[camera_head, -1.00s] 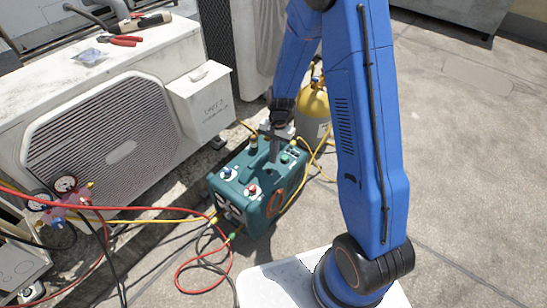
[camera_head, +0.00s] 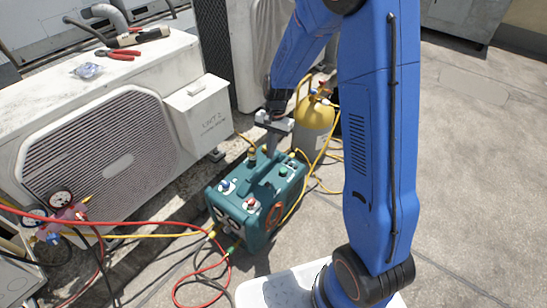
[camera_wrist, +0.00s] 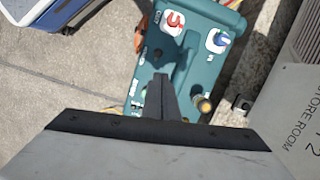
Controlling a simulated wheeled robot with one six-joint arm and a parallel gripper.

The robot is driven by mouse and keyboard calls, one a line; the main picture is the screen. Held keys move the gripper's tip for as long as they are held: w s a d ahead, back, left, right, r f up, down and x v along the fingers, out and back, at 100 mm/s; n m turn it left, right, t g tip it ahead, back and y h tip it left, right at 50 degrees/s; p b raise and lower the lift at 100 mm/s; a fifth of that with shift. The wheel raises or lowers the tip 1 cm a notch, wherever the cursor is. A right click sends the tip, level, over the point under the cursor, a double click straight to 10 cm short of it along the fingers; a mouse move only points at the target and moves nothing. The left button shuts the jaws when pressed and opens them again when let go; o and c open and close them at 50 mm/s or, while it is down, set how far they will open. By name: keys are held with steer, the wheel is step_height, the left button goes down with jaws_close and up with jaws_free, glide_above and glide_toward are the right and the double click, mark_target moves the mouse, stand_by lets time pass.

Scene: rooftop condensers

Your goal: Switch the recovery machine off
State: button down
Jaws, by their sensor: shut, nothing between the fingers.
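The recovery machine (camera_head: 262,228) is a teal box with a top handle, standing on the concrete in the head view. A blue knob (camera_head: 226,186) and a red knob (camera_head: 252,206) sit at its near end; a green round part (camera_head: 283,171) is on top towards the far end. My gripper (camera_head: 270,152) is shut and empty, pointing down just above the far part of the machine. In the wrist view, the shut fingers (camera_wrist: 158,82) overlap the machine's top, with the red knob (camera_wrist: 173,22) and blue knob (camera_wrist: 218,40) beyond. I cannot make out the power switch's position.
A white condenser (camera_head: 95,135) stands left, with red-handled pliers (camera_head: 120,54) on top. A yellow-topped cylinder (camera_head: 314,115) stands behind the machine. A gauge manifold (camera_head: 65,215) is at lower left. Red and yellow hoses (camera_head: 185,234) run to the machine. Concrete to the right is clear.

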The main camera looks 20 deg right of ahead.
steer(key=shift+s+a+r, duration=0.1)
steer(key=shift+a+r, duration=0.1)
steer(key=shift+r, duration=0.45)
steer(key=shift+s+a+r, duration=0.1)
steer(key=shift+a+r, duration=0.1)
steer(key=shift+r, duration=0.45)
steer(key=s+d+r+n+t, duration=0.25)
steer(key=s+r, duration=0.25)
steer(key=r, duration=0.3)
steer(key=s+d+r+n+t, duration=0.1)
steer(key=s+d+r+n, duration=0.15)
steer(key=s+r, duration=0.45)
steer(key=s+d+r+n+t+h, duration=0.1)
steer(key=s+r, duration=0.3)
steer(key=s, duration=0.4)
steer(key=s+d+r+n+t, duration=0.2)
steer(key=s+d+r, duration=0.2)
steer(key=s, duration=0.4)
steer(key=shift+s+d+r+n+h, duration=0.2)
steer(key=shift+r+n+h, duration=0.1)
steer(key=shift+r+h, duration=0.15)
